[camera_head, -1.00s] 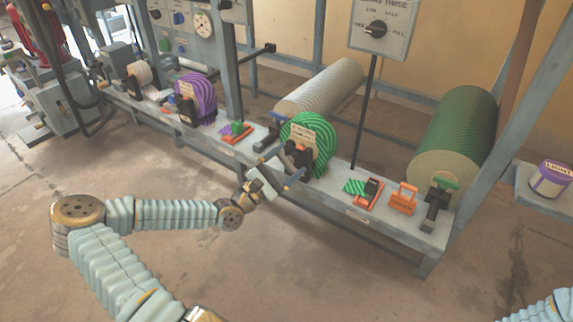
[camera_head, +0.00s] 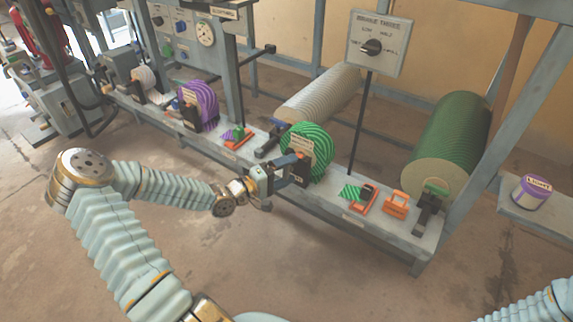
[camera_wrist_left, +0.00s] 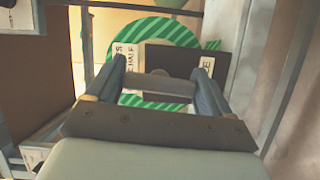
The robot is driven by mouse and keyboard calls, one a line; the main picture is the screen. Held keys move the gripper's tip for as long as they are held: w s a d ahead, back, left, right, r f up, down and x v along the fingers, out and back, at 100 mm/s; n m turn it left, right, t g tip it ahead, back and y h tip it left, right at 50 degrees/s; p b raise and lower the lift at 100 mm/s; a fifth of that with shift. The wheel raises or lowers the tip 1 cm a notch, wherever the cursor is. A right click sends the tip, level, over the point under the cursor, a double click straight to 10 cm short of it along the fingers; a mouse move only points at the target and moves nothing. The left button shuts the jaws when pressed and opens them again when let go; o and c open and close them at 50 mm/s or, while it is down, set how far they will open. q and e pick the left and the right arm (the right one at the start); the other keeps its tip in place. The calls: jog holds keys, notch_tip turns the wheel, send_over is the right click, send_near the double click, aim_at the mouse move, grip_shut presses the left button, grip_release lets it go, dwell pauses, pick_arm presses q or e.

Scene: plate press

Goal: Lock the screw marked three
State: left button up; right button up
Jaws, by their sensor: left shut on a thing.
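A green striped wheel (camera_head: 320,148) with a cream label stands on the bench in the head view. It also shows in the left wrist view (camera_wrist_left: 168,32), behind a dark block (camera_wrist_left: 175,60). My left gripper (camera_head: 296,166) is at the front of this wheel. In the left wrist view its fingers (camera_wrist_left: 162,80) are shut on a short grey bar (camera_wrist_left: 160,87) in front of the dark block. The wheel's label is too small to read in the head view, so I cannot tell whether it is marked three. My right gripper is out of view.
A purple striped wheel (camera_head: 204,104) stands left along the bench (camera_head: 325,198). Orange-based pieces (camera_head: 366,201) and an orange clamp (camera_head: 397,204) lie right. A sign with a dial (camera_head: 380,42) stands on a post behind. The floor in front is clear.

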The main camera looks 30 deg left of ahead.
pick_arm(q)
jog(key=m+p, duration=0.1)
jog(key=m, duration=0.1)
jog(key=shift+d+r+m+g+y, duration=0.1)
jog(key=shift+m+g+y, duration=0.2)
jog(key=shift+y, duration=0.1)
jog(key=shift+m+p, duration=0.45)
jog(key=shift+m, duration=0.25)
jog(key=shift+f+m+g+y, duration=0.2)
jog(key=shift+m+g+y, duration=0.3)
jog(key=shift+m+y, duration=0.15)
jog(key=shift+f+m+y+b, duration=0.1)
jog(key=shift+m+y+b, duration=0.25)
jog(key=shift+m, duration=0.4)
jog(key=shift+f+m+y+b, duration=0.1)
jog(key=shift+m+y+b, duration=0.3)
jog(key=shift+m+b, duration=0.25)
jog(key=m+y+b, duration=0.2)
jog(key=m+b, duration=0.1)
jog(key=b, duration=0.4)
jog(key=shift+f+m+g+y, duration=0.1)
jog(key=shift+m+g+y, duration=0.2)
jog(key=shift+m+y, duration=0.1)
jog(key=shift+r+m+y+b, duration=0.25)
jog(key=shift+m+b, duration=0.2)
jog(key=shift+b, duration=0.9)
